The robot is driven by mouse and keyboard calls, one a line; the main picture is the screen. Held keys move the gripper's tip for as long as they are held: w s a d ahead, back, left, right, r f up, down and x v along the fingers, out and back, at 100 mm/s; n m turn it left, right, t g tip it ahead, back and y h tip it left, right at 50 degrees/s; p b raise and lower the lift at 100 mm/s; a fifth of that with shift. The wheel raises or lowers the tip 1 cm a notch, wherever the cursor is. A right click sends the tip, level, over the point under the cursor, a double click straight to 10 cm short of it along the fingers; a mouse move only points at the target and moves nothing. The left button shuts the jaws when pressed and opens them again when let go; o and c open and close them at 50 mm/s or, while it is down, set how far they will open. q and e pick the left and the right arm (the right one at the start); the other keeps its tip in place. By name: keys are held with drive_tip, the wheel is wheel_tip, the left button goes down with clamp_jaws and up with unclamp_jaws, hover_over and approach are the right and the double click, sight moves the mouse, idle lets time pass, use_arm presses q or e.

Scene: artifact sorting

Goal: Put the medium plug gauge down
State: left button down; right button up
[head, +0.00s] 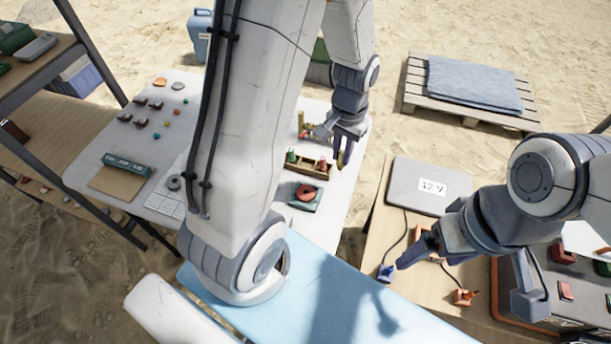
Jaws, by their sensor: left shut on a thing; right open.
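My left gripper (334,145) is over the right side of the white table (134,190). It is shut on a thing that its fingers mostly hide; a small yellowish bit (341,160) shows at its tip. I take this for the medium plug gauge but cannot see its shape. A wooden rack (307,170) with a green-topped and a red-topped piece stands just left of and below the fingers. I cannot tell whether the held thing touches the rack. My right gripper (465,281) is open over the wooden table at right, its fingers wide apart.
A grey case marked 12 V (428,190) lies at right, with a blue clip (386,273) and an orange clip (463,297) near my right fingers. A green tray with a red ring (304,196) is below the rack. A grey box (545,285) stands at far right.

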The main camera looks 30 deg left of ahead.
use_arm(q)
drive_tip(key=shift+a+f, duration=0.25)
drive_tip(key=w+a+f, duration=0.1)
drive_tip(key=a+f, duration=0.2)
drive_tip(key=a+f+p, duration=0.1)
drive_tip(key=a+f, duration=0.3)
drive_tip(key=w+a+f, duration=0.1)
drive_tip(key=a+f, duration=0.2)
drive_tip(key=a, duration=0.1)
drive_tip(key=shift+w+f+p, duration=0.2)
drive_tip(key=shift+w+p, duration=0.1)
drive_tip(key=shift+p, duration=0.1)
drive_tip(key=shift+f, duration=0.15)
drive_tip(key=c, duration=0.8)
unclamp_jaws()
